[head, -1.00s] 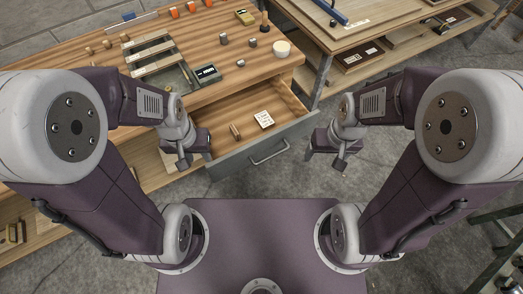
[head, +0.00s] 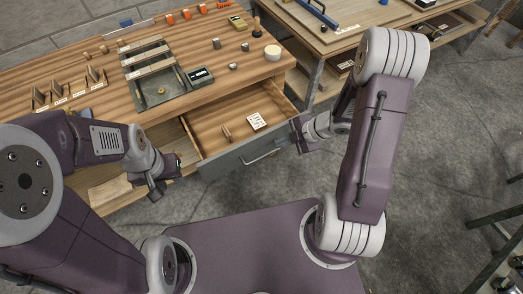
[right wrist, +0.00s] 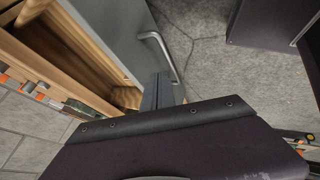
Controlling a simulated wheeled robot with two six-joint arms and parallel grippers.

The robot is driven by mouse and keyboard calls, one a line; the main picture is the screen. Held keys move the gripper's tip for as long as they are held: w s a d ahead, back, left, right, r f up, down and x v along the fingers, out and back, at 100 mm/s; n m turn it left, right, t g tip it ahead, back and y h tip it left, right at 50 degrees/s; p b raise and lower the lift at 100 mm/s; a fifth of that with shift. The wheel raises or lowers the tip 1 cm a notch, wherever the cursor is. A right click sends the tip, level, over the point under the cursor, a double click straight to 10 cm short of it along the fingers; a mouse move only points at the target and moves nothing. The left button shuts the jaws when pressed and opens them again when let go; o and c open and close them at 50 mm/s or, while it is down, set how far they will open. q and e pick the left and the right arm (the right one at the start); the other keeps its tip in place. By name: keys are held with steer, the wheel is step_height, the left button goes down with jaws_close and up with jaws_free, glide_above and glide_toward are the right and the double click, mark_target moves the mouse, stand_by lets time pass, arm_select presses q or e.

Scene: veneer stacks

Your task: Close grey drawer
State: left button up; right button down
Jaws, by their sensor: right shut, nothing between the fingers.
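The grey drawer (head: 222,165) stands pulled out from under the wooden workbench, with its bar handle (head: 262,157) on the front. Inside lie a white card (head: 257,121) and a small wooden piece (head: 227,133). My right gripper (head: 297,140) is at the right end of the drawer front. In the right wrist view its shut, empty fingers (right wrist: 158,92) are close to the grey front (right wrist: 112,35), beside the handle (right wrist: 158,48); contact is unclear. My left gripper (head: 154,190) hangs left of the drawer, apart from it; its jaw opening is unclear.
The workbench top (head: 205,105) holds a grey tray (head: 160,92), a dark labelled box (head: 200,76), a pale round cup (head: 272,53) and small pieces. A second table (head: 345,38) stands behind to the right. The floor before the drawer is clear.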

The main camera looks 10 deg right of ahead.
steer(key=b, duration=0.3)
glide_toward(257, 151)
steer(key=x, duration=0.4)
steer(key=shift+w+a+f, duration=0.1)
steer(key=shift+a+f, duration=0.05)
steer(key=shift+f, duration=0.4)
